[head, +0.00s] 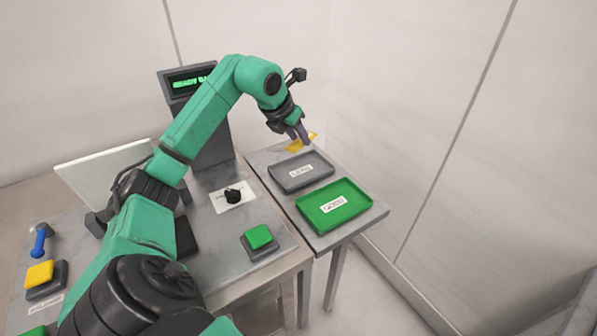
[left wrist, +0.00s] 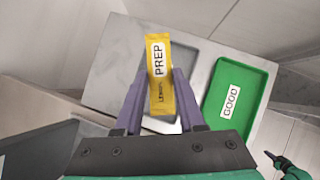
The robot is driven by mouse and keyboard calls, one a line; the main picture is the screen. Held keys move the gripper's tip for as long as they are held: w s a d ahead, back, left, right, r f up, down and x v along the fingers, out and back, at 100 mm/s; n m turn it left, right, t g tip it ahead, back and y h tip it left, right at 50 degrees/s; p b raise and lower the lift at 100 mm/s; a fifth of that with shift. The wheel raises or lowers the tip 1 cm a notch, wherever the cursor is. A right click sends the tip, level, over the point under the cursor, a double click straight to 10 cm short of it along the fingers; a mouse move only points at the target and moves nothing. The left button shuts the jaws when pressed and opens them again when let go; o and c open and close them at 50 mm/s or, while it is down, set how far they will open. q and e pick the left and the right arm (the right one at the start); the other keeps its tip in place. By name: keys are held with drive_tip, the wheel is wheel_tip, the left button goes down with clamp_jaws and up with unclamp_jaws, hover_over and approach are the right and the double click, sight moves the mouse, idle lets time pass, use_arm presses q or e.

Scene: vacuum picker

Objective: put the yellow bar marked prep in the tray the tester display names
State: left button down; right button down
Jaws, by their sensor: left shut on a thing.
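My left gripper (head: 299,135) is shut on the yellow bar (head: 301,143), above the far end of the side table. In the left wrist view the bar (left wrist: 159,70) is held between the two fingers (left wrist: 158,98), its PREP label facing the camera. The grey tray (head: 301,185) lies nearer than the bar in the head view; its label is too small to read. The green tray (head: 357,197) is beside it, and its label reads GOOD in the left wrist view (left wrist: 261,88). The tester display (head: 187,81) shows green text, partly covered by my arm.
The main table has a black knob (head: 233,196) on a white card, a green button (head: 259,236), a yellow button (head: 39,273) and a blue-handled item (head: 39,240). A pale panel (head: 85,170) stands at the left. Walls close off the back and right.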

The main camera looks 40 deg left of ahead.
use_arm(q)
wheel_tip(320, 180, down, 9)
drive_tip(key=shift+f, duration=0.1)
drive_tip(key=c, duration=0.5)
unclamp_jaws()
drive_tip(key=b+v, duration=0.2)
drive_tip(key=v, duration=1)
drive_tip(key=shift+d, duration=0.1)
